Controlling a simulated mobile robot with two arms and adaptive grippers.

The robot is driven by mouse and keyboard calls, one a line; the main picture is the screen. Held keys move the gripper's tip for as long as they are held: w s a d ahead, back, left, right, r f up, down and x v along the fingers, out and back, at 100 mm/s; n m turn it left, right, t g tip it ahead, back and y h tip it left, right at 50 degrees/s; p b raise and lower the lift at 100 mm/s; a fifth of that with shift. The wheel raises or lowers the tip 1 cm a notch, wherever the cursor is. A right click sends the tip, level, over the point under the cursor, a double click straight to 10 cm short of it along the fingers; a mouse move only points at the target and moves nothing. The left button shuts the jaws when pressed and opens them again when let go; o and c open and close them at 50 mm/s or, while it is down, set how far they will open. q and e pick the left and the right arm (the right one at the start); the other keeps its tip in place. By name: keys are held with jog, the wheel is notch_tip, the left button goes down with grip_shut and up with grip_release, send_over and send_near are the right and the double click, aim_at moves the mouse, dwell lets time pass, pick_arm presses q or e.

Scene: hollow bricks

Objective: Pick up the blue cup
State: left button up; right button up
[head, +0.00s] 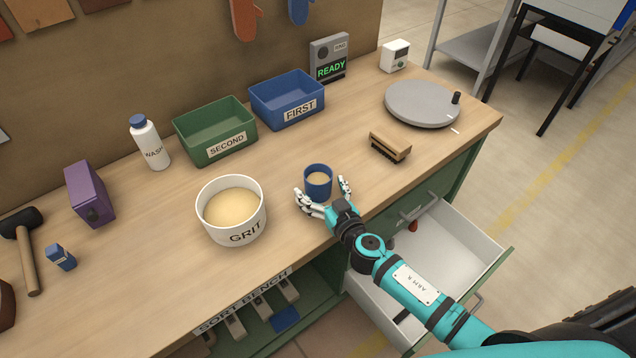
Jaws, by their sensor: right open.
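The blue cup (318,190) stands upright on the wooden bench in the head view, with something tan inside it. My right gripper (325,191) is open, with its fingers on the left and right sides of the cup. I cannot tell whether the fingers touch it. The near lower part of the cup is partly hidden by the gripper. My left gripper is not in view.
A white GRIT bowl (248,236) stands just left of the cup. A brush (390,146) and a grey turntable (422,104) lie to the right. Green (190,142) and blue (262,108) bins stand behind. An open drawer (470,218) juts out below my right arm.

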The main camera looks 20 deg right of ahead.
aim_at(323, 186)
jog(key=c, duration=1.5)
jog(key=shift+r, duration=0.1)
jog(key=shift+r, duration=0.45)
notch_tip(323, 186, up, 3)
jog(key=shift+r+p, duration=0.1)
jog(key=shift+p, duration=0.65)
jog(key=shift+s+f+b, duration=0.25)
jog(key=shift+s, duration=0.25)
jog(key=shift+s+f+b, duration=0.2)
jog(key=shift+s, duration=0.3)
jog(key=a+b+v, duration=0.2)
jog(key=b+v, duration=0.1)
jog(key=v, duration=1.1)
jog(key=shift+s+f, duration=0.15)
jog(key=shift+f, duration=0.05)
